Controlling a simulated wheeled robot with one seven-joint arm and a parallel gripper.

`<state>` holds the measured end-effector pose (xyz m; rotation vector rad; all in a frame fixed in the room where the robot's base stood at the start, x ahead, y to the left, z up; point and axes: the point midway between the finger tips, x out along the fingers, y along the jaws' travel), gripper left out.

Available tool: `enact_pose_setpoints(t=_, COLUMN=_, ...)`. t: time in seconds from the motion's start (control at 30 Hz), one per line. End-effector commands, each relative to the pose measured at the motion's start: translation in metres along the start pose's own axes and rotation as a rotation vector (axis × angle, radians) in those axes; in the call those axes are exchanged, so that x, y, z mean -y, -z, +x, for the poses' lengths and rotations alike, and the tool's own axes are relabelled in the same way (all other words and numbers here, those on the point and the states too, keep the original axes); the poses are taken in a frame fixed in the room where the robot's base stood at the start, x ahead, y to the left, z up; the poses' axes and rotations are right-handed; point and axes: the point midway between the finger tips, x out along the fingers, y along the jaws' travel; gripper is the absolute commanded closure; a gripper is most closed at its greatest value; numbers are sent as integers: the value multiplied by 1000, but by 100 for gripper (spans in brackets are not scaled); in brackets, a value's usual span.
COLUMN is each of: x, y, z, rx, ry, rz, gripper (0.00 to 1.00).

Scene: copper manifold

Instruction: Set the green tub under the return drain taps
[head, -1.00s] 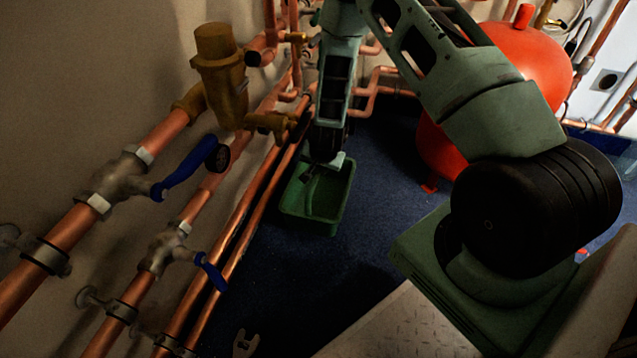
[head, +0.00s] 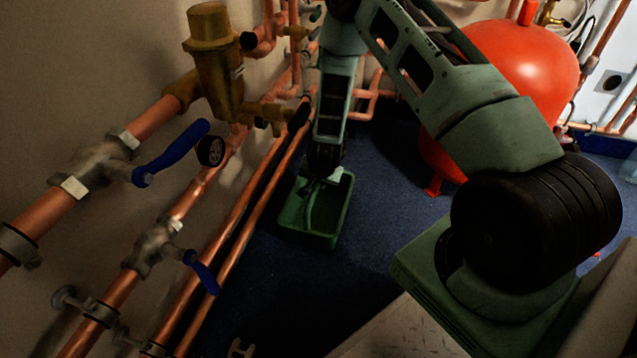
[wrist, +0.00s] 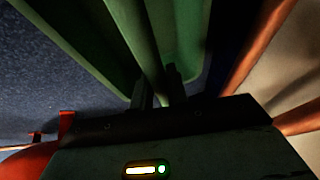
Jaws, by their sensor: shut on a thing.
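The green tub (head: 312,239) is an open rectangular tray, low over the blue floor right of the copper pipes in the head view. My gripper (head: 318,180) reaches down into it. In the wrist view, my gripper (wrist: 160,92) is shut on a narrow green bar, seemingly the tub's handle; the tub's wall (wrist: 75,45) runs beside it. I cannot tell whether the tub touches the floor. Two grey valves with blue levers (head: 172,153) (head: 203,272) sit on the pipes at left. I cannot tell which fittings are the return drain taps.
Copper pipes (head: 240,232) run along the wall left of the tub. A brass fitting (head: 212,62) with a gauge stands above them. A red tank (head: 520,75) stands at the back right. Blue floor (head: 385,195) is clear right of the tub.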

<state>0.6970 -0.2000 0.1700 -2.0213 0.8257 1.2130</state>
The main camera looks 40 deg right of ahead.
Motion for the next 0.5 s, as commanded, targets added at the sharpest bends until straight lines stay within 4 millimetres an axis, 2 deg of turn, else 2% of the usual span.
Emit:
enact_pose_setpoints(t=0.03, x=0, y=-1, z=2, rx=-1, ry=0, rz=0, gripper=100)
enact_pose_setpoints(t=0.07, x=0, y=-1, z=2, rx=0, ry=0, rz=0, gripper=79)
enact_pose_setpoints(t=0.1, x=0, y=-1, z=2, rx=0, ry=0, rz=0, gripper=68)
enact_pose_setpoints(t=0.13, x=0, y=-1, z=2, rx=0, ry=0, rz=0, gripper=63)
enact_pose_setpoints(t=0.4, x=0, y=0, z=1, rx=0, ry=0, rz=0, gripper=63)
enact_pose_setpoints(t=0.5, x=1, y=1, z=-5, rx=0, ry=0, rz=0, gripper=63)
